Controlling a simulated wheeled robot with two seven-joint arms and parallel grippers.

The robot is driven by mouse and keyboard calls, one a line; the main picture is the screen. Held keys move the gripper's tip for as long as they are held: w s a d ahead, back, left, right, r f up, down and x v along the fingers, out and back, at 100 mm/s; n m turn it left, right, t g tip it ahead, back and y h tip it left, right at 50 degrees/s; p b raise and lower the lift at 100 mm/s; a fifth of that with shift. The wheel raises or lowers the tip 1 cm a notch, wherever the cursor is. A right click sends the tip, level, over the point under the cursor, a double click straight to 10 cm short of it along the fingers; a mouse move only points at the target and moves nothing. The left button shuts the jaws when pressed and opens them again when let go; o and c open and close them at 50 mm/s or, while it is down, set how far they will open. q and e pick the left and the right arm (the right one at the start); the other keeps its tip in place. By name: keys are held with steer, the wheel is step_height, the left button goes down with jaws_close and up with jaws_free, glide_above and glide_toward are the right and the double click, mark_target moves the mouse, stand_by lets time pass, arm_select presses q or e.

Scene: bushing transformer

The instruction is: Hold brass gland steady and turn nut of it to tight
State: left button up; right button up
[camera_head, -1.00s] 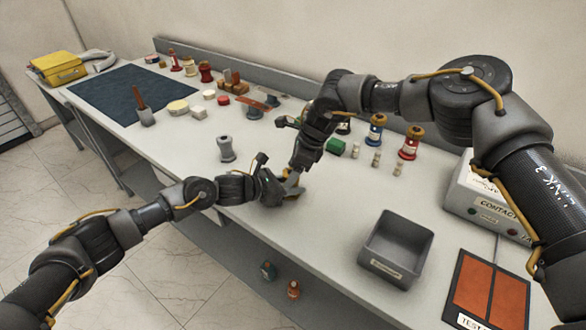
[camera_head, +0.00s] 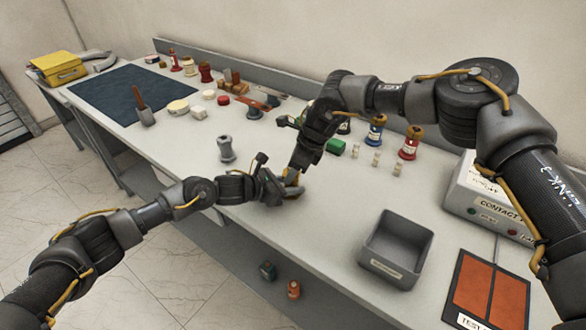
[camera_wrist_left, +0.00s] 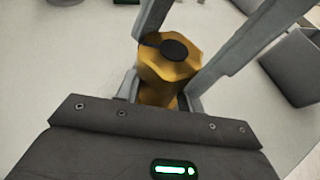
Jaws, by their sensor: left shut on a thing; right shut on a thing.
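The brass gland (camera_wrist_left: 168,68) stands close in front of my left wrist camera, with a faceted golden nut and a dark round top. In the head view only a small golden patch of it (camera_head: 292,182) shows where both hands meet, above the table's front part. My left gripper (camera_head: 287,190) is shut on the gland from the left; grey finger parts flank its lower body in the wrist view. My right gripper (camera_head: 293,174) reaches down from above and is shut at the gland's upper part. Its exact contact on the nut is hidden in the head view.
A grey bin (camera_head: 397,250) stands to the right on the table (camera_head: 320,225). A grey spool-like part (camera_head: 226,148) stands to the left. Red and blue bushings, a green block (camera_head: 335,146) and small pale parts stand behind the right hand. A contact box (camera_head: 485,205) is at the right.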

steer(key=m+t, duration=0.1)
steer(key=m, duration=0.2)
steer(key=m+t+h, duration=0.1)
steer(key=m, duration=0.2)
steer(key=shift+s+a, duration=0.15)
steer(key=m+h, duration=0.1)
steer(key=m, duration=0.1)
steer(key=m+t+h, duration=0.1)
steer(key=m, duration=0.2)
steer(key=shift+a+m, duration=0.1)
steer(key=shift+m, duration=0.2)
steer(key=o, duration=1)
steer(key=shift+s, duration=0.1)
steer(key=shift+a+r, duration=0.1)
steer(key=shift+r, duration=0.15)
steer(key=v, duration=0.7)
steer(key=shift+d+r, duration=0.25)
steer(key=shift+d, duration=0.05)
steer(key=shift+s, duration=0.15)
